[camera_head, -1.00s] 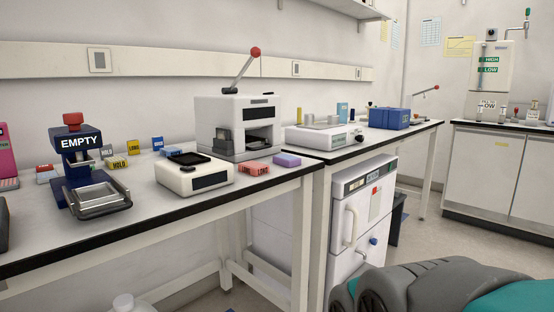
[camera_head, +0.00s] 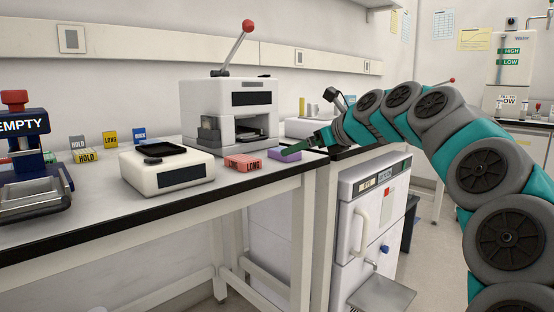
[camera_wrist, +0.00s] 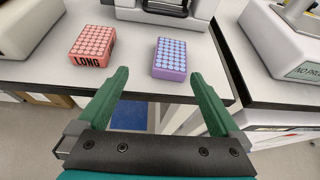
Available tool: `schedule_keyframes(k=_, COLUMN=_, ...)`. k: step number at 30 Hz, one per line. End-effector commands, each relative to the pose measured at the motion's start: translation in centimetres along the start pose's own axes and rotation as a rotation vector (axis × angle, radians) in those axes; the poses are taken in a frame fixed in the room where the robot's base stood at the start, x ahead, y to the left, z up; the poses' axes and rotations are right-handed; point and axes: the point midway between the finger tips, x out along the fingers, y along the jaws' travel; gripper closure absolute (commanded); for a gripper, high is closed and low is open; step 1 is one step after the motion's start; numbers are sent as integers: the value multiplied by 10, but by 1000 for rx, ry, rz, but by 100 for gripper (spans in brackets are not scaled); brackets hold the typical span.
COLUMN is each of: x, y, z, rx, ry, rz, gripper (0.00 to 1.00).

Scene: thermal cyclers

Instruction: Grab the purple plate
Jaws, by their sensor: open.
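The purple plate (camera_head: 284,154) lies flat on the bench near its front edge, beside a red plate marked LONG (camera_head: 248,163). In the wrist view the purple plate (camera_wrist: 170,59) shows its grid of round wells. It sits ahead of and between the two green fingers, a little right of centre. My gripper (camera_wrist: 161,92) is open and empty, with its fingertips short of the plate and not touching it. In the head view my gripper (camera_head: 302,146) comes in from the right, and its green finger partly overlaps the plate.
The red plate (camera_wrist: 91,45) is left of the purple one. A white machine with a red-knobbed lever (camera_head: 230,104) stands behind the plates, and a low white device (camera_head: 166,172) is to the left. Another white device (camera_wrist: 281,42) stands right, across a gap between benches.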

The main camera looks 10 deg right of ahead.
Motion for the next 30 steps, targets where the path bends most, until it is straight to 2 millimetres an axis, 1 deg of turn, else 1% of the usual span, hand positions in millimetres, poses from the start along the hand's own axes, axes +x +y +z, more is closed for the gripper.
schedule_keyframes(k=1, x=0, y=-9, z=2, rx=40, ry=-15, rz=-12, gripper=0)
schedule_keyframes(k=3, x=1, y=-15, z=5, rx=77, ry=-27, rz=-20, gripper=0)
schedule_keyframes(k=5, x=5, y=-17, z=6, rx=89, ry=-31, rz=-22, gripper=0)
schedule_keyframes(k=9, x=19, y=-17, z=6, rx=92, ry=-32, rz=-23, gripper=0)
schedule_keyframes(k=14, x=30, y=-17, z=6, rx=90, ry=-31, rz=-23, gripper=0)
schedule_keyframes(k=17, x=42, y=-18, z=5, rx=90, ry=-30, rz=-23, gripper=0)
schedule_keyframes(k=21, x=62, y=-18, z=4, rx=90, ry=-31, rz=-23, gripper=0)
schedule_keyframes(k=24, x=73, y=-18, z=5, rx=89, ry=-31, rz=-23, gripper=0)
schedule_keyframes(k=30, x=76, y=-18, z=5, rx=89, ry=-31, rz=-23, gripper=0)
